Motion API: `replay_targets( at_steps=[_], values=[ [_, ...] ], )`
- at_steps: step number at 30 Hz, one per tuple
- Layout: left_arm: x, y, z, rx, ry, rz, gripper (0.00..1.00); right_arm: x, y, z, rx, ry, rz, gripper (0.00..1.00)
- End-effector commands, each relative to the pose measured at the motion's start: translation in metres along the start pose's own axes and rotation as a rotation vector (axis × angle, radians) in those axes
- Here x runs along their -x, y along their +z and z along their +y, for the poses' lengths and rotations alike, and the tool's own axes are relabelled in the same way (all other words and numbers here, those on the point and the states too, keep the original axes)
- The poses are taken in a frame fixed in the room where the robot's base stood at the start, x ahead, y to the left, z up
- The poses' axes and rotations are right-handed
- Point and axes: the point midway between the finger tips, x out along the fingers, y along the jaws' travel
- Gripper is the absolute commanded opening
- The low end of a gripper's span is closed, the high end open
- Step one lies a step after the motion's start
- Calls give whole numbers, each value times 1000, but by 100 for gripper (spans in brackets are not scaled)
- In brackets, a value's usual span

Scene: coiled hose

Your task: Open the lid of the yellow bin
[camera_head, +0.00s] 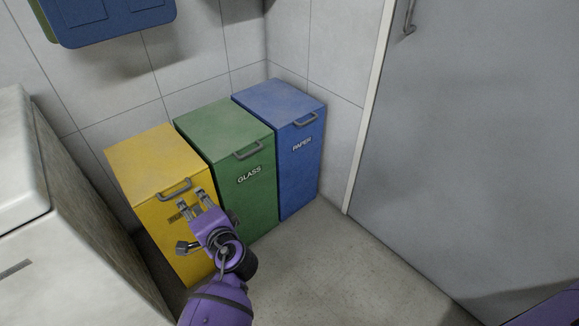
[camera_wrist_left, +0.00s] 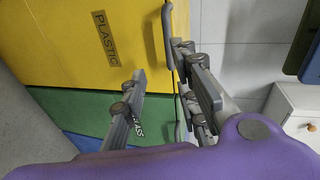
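The yellow bin (camera_head: 150,160) stands at the left of a row of three bins, with its lid shut flat. A grey bar handle (camera_head: 175,188) is at the lid's front edge. My left gripper (camera_head: 195,205) is open and empty in front of the bin, just below and right of the handle. In the left wrist view, the yellow bin (camera_wrist_left: 75,45) carries a PLASTIC label, and its handle (camera_wrist_left: 168,37) lies just beyond the open left gripper (camera_wrist_left: 162,65). My right gripper is not in view.
The green GLASS bin (camera_head: 226,132) and blue PAPER bin (camera_head: 280,103) stand close to the right of the yellow one. A white unit (camera_head: 75,255) is at the left. A grey door (camera_head: 475,140) is at the right. The floor (camera_head: 325,265) before the bins is clear.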

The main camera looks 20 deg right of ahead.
Motion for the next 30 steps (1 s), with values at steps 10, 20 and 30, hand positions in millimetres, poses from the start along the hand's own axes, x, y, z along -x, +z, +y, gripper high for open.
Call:
replay_targets(
  at_steps=[10,20,30],
  values=[
    [-31,9,-12,-96,-60,-58,28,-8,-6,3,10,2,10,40],
    [-76,12,-14,-93,-57,-57,28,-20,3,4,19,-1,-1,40],
    [-82,12,-15,-91,-56,-56,28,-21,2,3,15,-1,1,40]
  ],
)
